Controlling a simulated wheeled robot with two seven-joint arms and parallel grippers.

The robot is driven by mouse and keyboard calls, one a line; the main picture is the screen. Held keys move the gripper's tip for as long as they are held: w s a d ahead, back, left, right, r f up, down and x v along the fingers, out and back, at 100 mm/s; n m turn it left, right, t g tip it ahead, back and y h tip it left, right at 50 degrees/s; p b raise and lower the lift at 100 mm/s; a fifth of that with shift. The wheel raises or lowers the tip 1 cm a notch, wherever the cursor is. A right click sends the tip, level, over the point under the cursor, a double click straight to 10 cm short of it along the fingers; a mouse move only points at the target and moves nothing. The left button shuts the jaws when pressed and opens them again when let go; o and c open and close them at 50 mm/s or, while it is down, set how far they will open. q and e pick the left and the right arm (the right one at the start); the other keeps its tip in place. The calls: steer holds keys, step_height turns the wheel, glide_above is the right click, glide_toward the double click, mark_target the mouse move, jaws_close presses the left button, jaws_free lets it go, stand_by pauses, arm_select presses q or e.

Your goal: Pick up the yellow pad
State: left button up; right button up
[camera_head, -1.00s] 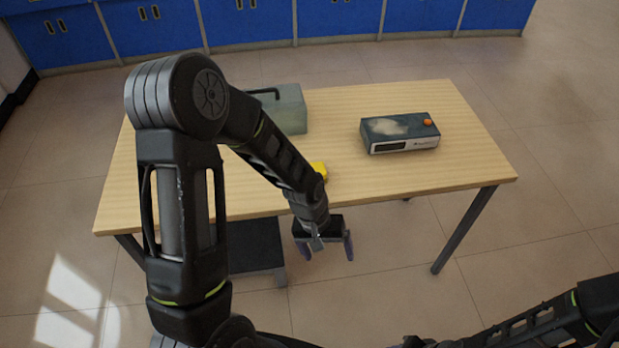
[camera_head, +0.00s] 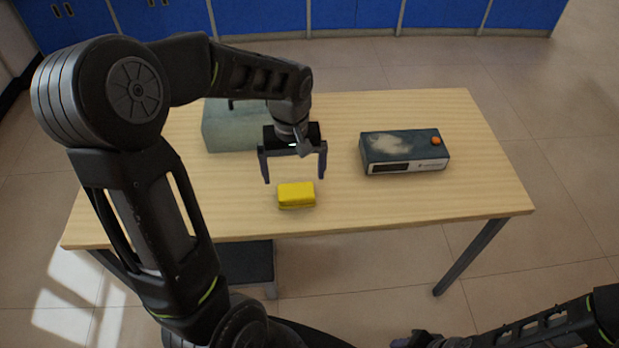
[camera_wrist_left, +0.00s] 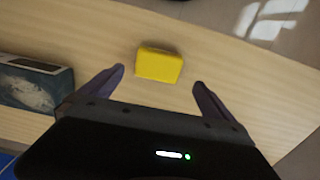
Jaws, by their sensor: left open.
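The yellow pad (camera_head: 296,195) lies on the wooden table near its front edge, left of the middle. It also shows in the left wrist view (camera_wrist_left: 159,65), just beyond the fingertips and between their lines. My left gripper (camera_head: 295,180) is open and empty. In the head view its two fingers point down, above and a little behind the pad, not touching it. In the left wrist view the fingers (camera_wrist_left: 158,78) stand wide apart, wider than the pad. My right arm shows at the lower right of the head view, but I cannot make out its gripper's jaws.
A dark box-shaped device (camera_head: 404,152) with an orange knob stands right of the gripper on the table (camera_head: 420,205). A grey-green box (camera_head: 228,128) stands at the back left, partly behind my left arm. The table's front right is clear. Blue cabinets (camera_head: 350,14) line the back.

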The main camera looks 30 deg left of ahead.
mark_target(296, 191)
arm_select(q)
steer(key=shift+w, duration=0.2)
steer(key=shift+s+r, duration=0.1)
steer(key=shift+s, duration=0.15)
steer(key=shift+f, duration=1.35)
steer(key=shift+w+d+f, duration=0.1)
steer(key=shift+f, duration=2.55)
steer(key=c, duration=1.3)
steer(key=shift+o, duration=0.2)
steer(key=shift+r, duration=0.1)
